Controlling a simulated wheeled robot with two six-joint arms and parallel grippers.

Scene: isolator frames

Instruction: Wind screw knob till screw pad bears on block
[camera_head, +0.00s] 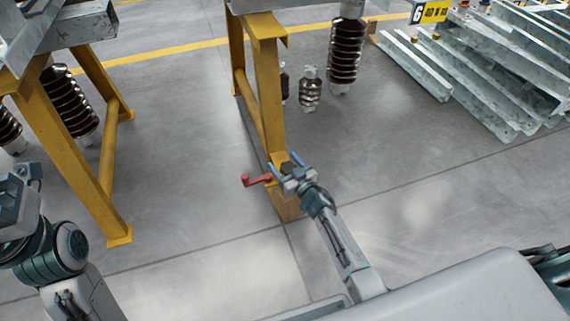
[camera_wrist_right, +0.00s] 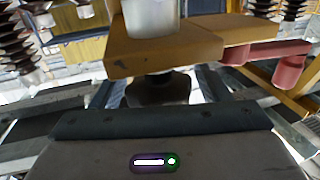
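A dark screw knob (camera_wrist_right: 160,88) sits under a yellow-brown plate (camera_wrist_right: 165,55) in the right wrist view. In the head view the knob (camera_head: 288,168) is small, at the lower end of the yellow trestle leg. My right gripper (camera_head: 285,164) is there, with its two blue fingers apart, one on each side of the knob. The wrist view shows gaps between the fingers and the knob. A wooden block (camera_head: 288,207) lies on the floor below, partly hidden by the gripper. The screw pad cannot be made out. My left gripper (camera_head: 27,173) is at the left edge, away from the trestle.
A red crank handle (camera_head: 257,180) sticks out left of the knob, close to my right gripper; it also shows in the wrist view (camera_wrist_right: 285,62). Another yellow trestle (camera_head: 75,160) stands at left. Brown insulators (camera_head: 345,52) and steel beams (camera_head: 480,80) are farther back.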

